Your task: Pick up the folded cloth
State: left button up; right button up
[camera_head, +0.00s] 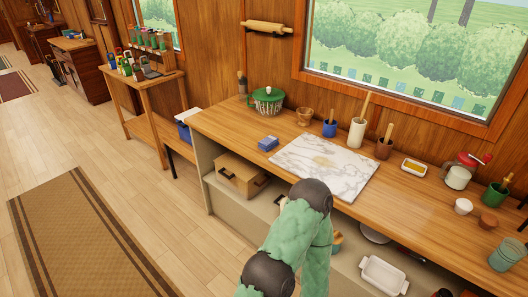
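A small folded blue cloth (268,143) lies on the wooden counter (230,132), just left of a white marble slab (300,160). Its top shows fully and nothing covers it. One of my arms, with green sleeve and dark joints, rises from the bottom middle in front of the counter, to the right of and nearer than the cloth.
A wooden box (238,175) sits on the shelf below. Counter left of the cloth is clear.

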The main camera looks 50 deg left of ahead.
aim_at(268, 143)
jog(key=u, duration=1.7)
jog(key=i+j+u, duration=0.1)
jog(key=i+j, duration=0.2)
